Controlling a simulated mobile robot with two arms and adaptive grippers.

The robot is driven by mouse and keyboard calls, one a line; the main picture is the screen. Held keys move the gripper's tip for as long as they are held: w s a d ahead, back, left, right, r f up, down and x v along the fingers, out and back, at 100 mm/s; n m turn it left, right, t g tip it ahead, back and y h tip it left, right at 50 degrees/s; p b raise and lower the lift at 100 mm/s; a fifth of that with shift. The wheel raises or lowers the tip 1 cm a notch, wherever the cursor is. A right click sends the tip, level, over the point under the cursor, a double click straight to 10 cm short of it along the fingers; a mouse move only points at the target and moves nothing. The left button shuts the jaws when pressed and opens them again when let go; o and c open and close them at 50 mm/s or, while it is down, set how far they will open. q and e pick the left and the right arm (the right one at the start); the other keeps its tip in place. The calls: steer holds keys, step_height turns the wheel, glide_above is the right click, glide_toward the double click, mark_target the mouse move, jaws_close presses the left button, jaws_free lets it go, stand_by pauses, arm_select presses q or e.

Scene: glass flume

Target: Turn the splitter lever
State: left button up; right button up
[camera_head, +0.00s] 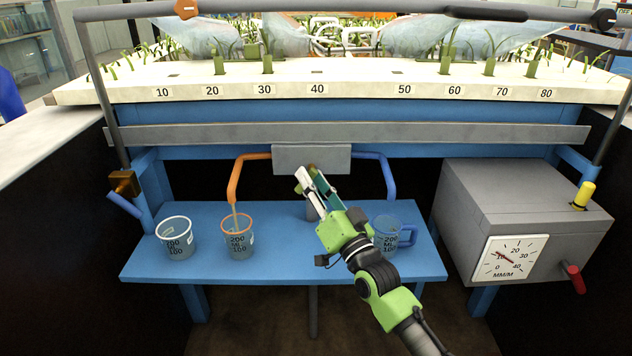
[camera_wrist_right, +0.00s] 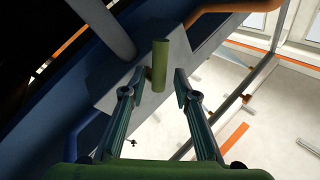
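The grey splitter box (camera_head: 290,158) is under the flume's front beam, with an orange pipe (camera_head: 233,182) on its left and a blue pipe (camera_head: 390,178) on its right. My right gripper (camera_head: 311,181) reaches up to the box and largely hides the lever in the head view. In the right wrist view, the olive-green lever (camera_wrist_right: 160,66) stands out from the grey box (camera_wrist_right: 140,100). My right gripper (camera_wrist_right: 155,92) is open there, with the lever between and just beyond its fingertips; I see no contact. My left gripper is not in view.
On the blue shelf (camera_head: 285,267) stand a clear cup (camera_head: 176,238), an orange-rimmed cup (camera_head: 238,240) under the orange pipe, and a blue cup (camera_head: 407,236) partly behind my arm. A grey box (camera_head: 520,205) with a dial (camera_head: 508,259) and red crank (camera_head: 573,278) stands right.

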steer(key=shift+a+r, duration=0.15)
stand_by(0.3)
steer(key=v, duration=1.2)
steer(key=shift+f, duration=0.2)
